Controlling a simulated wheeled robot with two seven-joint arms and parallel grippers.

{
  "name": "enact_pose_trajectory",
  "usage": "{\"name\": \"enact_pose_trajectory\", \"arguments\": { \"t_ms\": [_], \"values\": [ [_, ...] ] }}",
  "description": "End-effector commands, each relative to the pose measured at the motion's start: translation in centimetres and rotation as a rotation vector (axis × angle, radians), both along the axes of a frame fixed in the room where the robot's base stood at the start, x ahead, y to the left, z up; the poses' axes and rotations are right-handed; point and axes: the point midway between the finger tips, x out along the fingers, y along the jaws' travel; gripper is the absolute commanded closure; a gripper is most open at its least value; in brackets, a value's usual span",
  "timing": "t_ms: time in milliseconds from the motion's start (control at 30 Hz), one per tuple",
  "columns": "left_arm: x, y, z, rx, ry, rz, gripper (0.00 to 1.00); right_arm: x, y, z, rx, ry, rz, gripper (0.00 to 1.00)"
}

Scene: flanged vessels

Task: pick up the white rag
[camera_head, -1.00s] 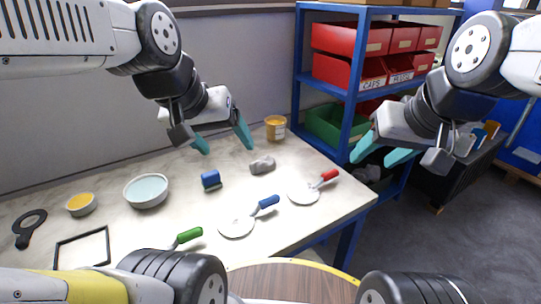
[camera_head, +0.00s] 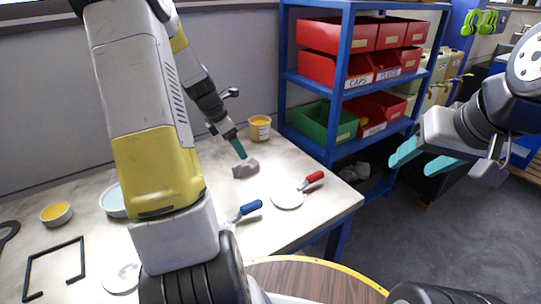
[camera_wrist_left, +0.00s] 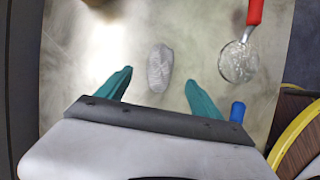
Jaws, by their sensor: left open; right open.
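The white rag (camera_head: 246,168) is a small crumpled greyish-white bundle on the pale table, below the amber jar in the head view. In the left wrist view the rag (camera_wrist_left: 160,68) lies beyond and between my left fingertips. My left gripper (camera_wrist_left: 158,84) is open and empty, its teal fingers spread on either side of the rag's line. In the head view one left fingertip (camera_head: 240,150) shows just above the rag; the rest is hidden by my arm. My right gripper (camera_head: 416,163) is open and empty, off the table's right side.
On the table (camera_head: 330,208) are a red-handled disc tool (camera_head: 288,199), a blue-handled tool (camera_head: 247,209), an amber jar (camera_head: 260,128), a bowl (camera_head: 112,201) and a black frame (camera_head: 54,268). A blue shelf (camera_head: 337,88) with red and green bins stands behind. The table around the rag is clear.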

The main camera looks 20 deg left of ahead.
Motion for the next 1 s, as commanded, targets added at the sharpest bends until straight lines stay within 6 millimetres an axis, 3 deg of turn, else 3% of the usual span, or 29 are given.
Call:
{"name": "enact_pose_trajectory", "arguments": {
  "t_ms": [167, 700, 1000],
  "values": [
    [0.5, 0.8, -1.9, -0.037, 0.03, 0.089, 0.24, 0.0, 0.0, 0.0, 0.0, 0.0, 0.0, 0.48],
    [1.6, -1.1, -8.3, -0.037, 0.029, 0.087, 0.24, 0.0, 0.0, 0.0, 0.0, 0.0, 0.0, 0.48],
    [1.8, -1.3, -8.8, -0.034, 0.026, 0.086, 0.24, 0.0, 0.0, 0.0, 0.0, 0.0, 0.0, 0.48]
  ]
}}
